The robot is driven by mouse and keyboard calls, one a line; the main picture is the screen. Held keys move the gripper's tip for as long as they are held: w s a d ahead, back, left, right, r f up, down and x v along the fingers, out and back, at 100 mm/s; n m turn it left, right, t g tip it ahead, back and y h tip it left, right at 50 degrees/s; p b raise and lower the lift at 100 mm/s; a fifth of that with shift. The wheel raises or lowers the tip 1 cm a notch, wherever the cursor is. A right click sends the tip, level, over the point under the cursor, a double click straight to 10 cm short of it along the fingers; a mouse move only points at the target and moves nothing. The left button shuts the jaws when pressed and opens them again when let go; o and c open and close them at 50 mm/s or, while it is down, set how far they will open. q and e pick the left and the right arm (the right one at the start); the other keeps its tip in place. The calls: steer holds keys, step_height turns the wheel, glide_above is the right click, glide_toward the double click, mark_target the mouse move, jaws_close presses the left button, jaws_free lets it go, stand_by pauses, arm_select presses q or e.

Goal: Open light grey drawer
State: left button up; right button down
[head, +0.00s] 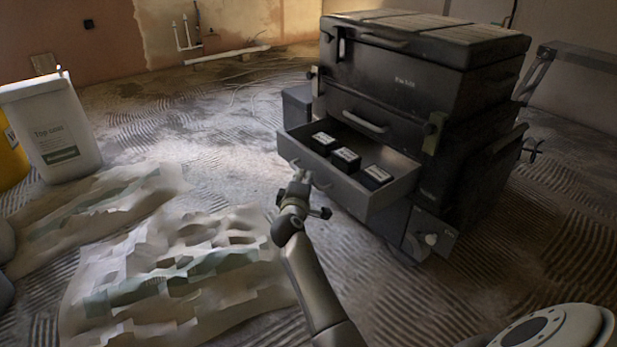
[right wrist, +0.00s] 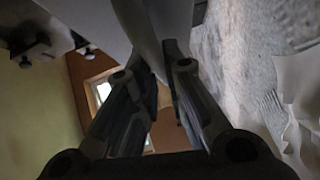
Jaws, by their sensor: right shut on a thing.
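The light grey drawer (head: 352,194) stands pulled out from the lower part of a dark tool chest (head: 415,95). Its inside shows, with three small black boxes (head: 346,157) in it. My right gripper (head: 300,180) is at the drawer's front, shut on its handle (head: 323,184); the gripper hides part of the handle. In the right wrist view the two fingers (right wrist: 158,72) close up against a pale grey surface of the drawer (right wrist: 150,22). My left gripper is not in view.
Crumpled sheeting (head: 180,280) covers the floor left of my right arm. A dark bench (head: 580,60) stands behind the chest. The ridged floor at the right is clear.

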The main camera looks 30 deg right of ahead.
steer(key=shift+a, duration=0.15)
steer(key=c, duration=1.5)
jaws_free()
steer(key=shift+c, duration=0.2)
steer(key=shift+o, duration=0.3)
steer(key=f+v, duration=0.1)
steer(key=v, duration=0.6)
steer(key=shift+s+a+r, duration=0.15)
steer(key=shift+s+r, duration=0.1)
steer(key=shift+r, duration=0.25)
